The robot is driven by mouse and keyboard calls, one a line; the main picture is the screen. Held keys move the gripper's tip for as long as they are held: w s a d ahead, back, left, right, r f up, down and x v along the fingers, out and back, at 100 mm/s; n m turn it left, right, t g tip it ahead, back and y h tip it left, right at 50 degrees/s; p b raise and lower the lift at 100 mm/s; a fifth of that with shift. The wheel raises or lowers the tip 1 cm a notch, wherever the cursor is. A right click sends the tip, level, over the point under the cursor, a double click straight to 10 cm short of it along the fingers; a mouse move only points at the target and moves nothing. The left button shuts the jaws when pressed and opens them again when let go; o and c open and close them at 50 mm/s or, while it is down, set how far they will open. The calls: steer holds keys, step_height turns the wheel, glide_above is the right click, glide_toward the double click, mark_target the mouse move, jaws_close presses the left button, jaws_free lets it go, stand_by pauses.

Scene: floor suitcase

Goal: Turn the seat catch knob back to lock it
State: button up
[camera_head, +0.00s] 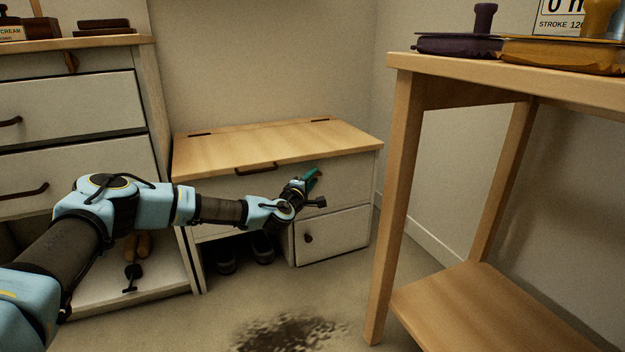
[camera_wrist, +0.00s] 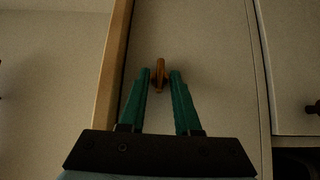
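The seat catch knob (camera_wrist: 158,74) is a small brown turn-piece on the pale front panel (camera_wrist: 215,65) of the bench seat, just below its wooden lid (camera_head: 270,145). In the wrist view it lies between the tips of my gripper (camera_wrist: 160,76), which has two teal fingers. The fingers are apart, one on each side of the knob; I cannot tell whether either touches it. In the head view my gripper (camera_head: 313,180) is at the upper right of the bench front and mostly covers the knob. The lid is down.
A dark lid handle (camera_head: 257,169) sticks out left of my gripper. A small door (camera_head: 335,236) with a round knob (camera_head: 308,238) is below. Shoes (camera_head: 262,247) stand in the open bay. A wooden table (camera_head: 397,200) stands at right, a drawer cabinet (camera_head: 70,110) at left.

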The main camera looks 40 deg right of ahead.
jaws_close()
steer(key=shift+r, duration=0.1)
stand_by(0.3)
steer(key=m+y+p, duration=0.2)
steer(key=y+p, duration=0.2)
steer(key=p, duration=0.2)
steer(key=d+m+y+p, duration=0.1)
steer(key=m+y+p, duration=0.2)
steer(key=p, duration=0.3)
steer(key=r+m+y+p, duration=0.1)
steer(key=m+y+p, duration=0.2)
steer(key=p, duration=0.3)
steer(key=shift+s+d+r+t+y, duration=0.1)
steer(key=shift+s+d+t+y, duration=0.25)
steer(key=shift+y, duration=0.55)
steer(key=shift+m+y+b, duration=0.5)
steer(key=shift+b, duration=0.25)
steer(key=shift+r, duration=0.15)
